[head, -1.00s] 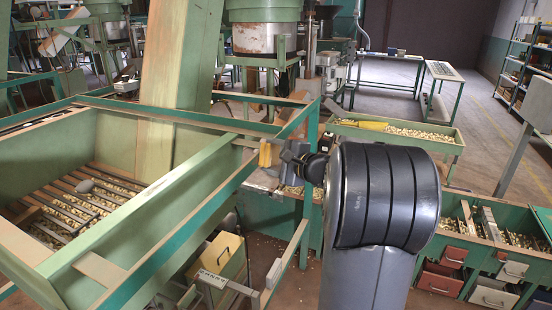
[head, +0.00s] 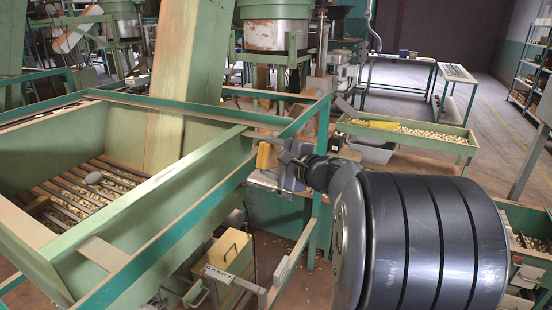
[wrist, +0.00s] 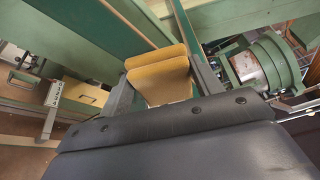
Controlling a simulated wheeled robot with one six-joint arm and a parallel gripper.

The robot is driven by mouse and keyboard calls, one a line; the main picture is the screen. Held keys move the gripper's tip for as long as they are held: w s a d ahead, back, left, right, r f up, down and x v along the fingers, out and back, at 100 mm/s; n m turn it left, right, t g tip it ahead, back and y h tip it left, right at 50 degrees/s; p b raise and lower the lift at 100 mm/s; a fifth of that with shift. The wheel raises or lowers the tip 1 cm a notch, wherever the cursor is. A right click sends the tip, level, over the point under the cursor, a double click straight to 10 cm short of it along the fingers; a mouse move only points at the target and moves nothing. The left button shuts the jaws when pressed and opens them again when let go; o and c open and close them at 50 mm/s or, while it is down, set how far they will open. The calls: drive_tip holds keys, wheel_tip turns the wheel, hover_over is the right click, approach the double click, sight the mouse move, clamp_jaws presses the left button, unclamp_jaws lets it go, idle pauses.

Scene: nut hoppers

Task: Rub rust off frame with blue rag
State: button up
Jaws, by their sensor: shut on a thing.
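In the wrist view the pad (wrist: 158,85) shows as tan slabs between the dark fingers, close to a green beam (wrist: 110,40). I cannot tell whether the pad touches the frame. The frame's teal rail (head: 306,118) runs past the gripper, and a light green wall (head: 165,200) slopes down to the left. Brownish worn patches show on the frame, such as one on the front wall (head: 103,252). No blue rag shows in any view.
A yellow box (head: 226,250) sits below the frame. A green trough of nuts (head: 410,133) stands behind right. Open floor lies at far right.

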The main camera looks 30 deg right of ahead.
drive_tip(key=shift+s+a, duration=0.5)
drive_tip(key=shift+a, duration=0.2)
drive_tip(key=shift+s+d+b, duration=0.4)
drive_tip(key=shift+s+d, duration=0.55)
drive_tip(key=shift+s, duration=0.2)
drive_tip(key=shift+s+d+b, duration=0.4)
drive_tip(key=shift+s+d, duration=0.5)
drive_tip(key=shift+s, duration=0.25)
drive_tip(key=shift+s+d, duration=0.95)
drive_tip(key=shift+s, duration=0.25)
drive_tip(key=shift+a, duration=0.1)
drive_tip(key=shift+w+a+b, duration=0.45)
drive_tip(key=shift+w+a, duration=0.6)
drive_tip(key=shift+w, duration=0.3)
drive_tip(key=shift+w+a+b, duration=0.4)
drive_tip(key=shift+w+a, duration=0.65)
drive_tip(key=shift+w, duration=0.25)
